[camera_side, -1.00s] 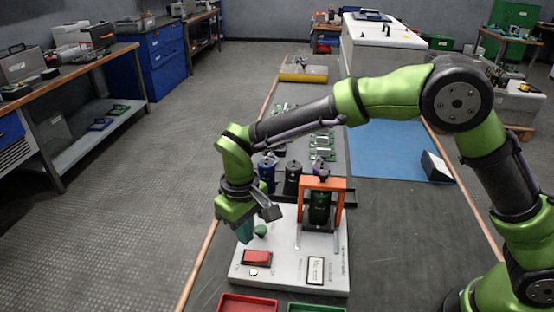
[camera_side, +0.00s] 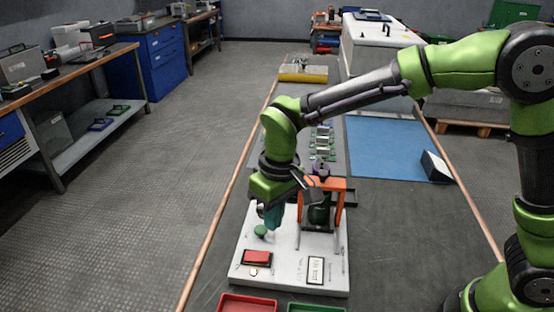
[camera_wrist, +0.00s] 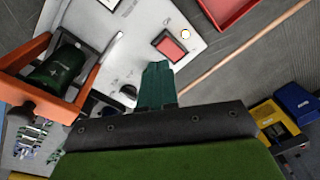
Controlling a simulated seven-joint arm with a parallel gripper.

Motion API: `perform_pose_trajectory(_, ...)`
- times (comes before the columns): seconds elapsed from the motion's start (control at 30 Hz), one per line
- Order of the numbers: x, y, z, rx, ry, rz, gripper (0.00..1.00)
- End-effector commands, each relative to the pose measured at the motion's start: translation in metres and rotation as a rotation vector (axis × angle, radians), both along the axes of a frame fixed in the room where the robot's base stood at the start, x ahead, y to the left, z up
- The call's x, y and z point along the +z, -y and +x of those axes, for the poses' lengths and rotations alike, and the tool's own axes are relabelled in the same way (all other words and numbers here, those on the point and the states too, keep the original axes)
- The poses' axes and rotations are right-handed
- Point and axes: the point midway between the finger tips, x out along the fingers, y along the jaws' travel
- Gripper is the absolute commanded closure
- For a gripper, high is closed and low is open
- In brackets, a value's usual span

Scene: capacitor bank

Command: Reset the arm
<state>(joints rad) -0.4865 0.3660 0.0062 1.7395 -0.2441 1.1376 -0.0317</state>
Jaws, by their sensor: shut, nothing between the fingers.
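My gripper (camera_side: 274,218) hangs over the back left part of the white test board (camera_side: 290,270), fingers down. Its teal fingers (camera_wrist: 157,85) are together and empty. A dark green capacitor (camera_side: 319,215) sits under the orange frame (camera_side: 333,184), just right of my gripper; both also show at the left of the wrist view. The green knob (camera_side: 260,231) is just in front and left of my fingers. A red button (camera_side: 257,257) and a small lit lamp (camera_side: 254,271) lie nearer the front. My gripper hides most of the capacitors behind it.
A red tray (camera_side: 248,303) and a green tray (camera_side: 300,308) lie at the front edge. A blue mat (camera_side: 385,150) and a dark wedge-shaped box (camera_side: 436,167) are to the right. Green circuit boards (camera_side: 323,142) lie further back. The bench is clear right of the board.

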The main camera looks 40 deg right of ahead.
Motion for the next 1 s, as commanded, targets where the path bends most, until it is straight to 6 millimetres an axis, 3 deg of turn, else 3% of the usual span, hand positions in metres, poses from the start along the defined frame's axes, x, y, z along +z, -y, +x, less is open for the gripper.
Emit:
perform_pose_trajectory(0.03, 0.016, 0.017, -0.008, -0.038, 0.027, 0.027, 1.00)
perform_pose_trajectory(0.2, 0.054, 0.070, -0.041, -0.166, 0.122, 0.111, 1.00)
perform_pose_trajectory(0.5, 0.089, 0.146, -0.111, -0.399, 0.337, 0.230, 1.00)
perform_pose_trajectory(0.7, 0.101, 0.171, -0.137, -0.497, 0.456, 0.265, 1.00)
perform_pose_trajectory(1.0, 0.112, 0.181, -0.139, -0.532, 0.513, 0.270, 1.00)
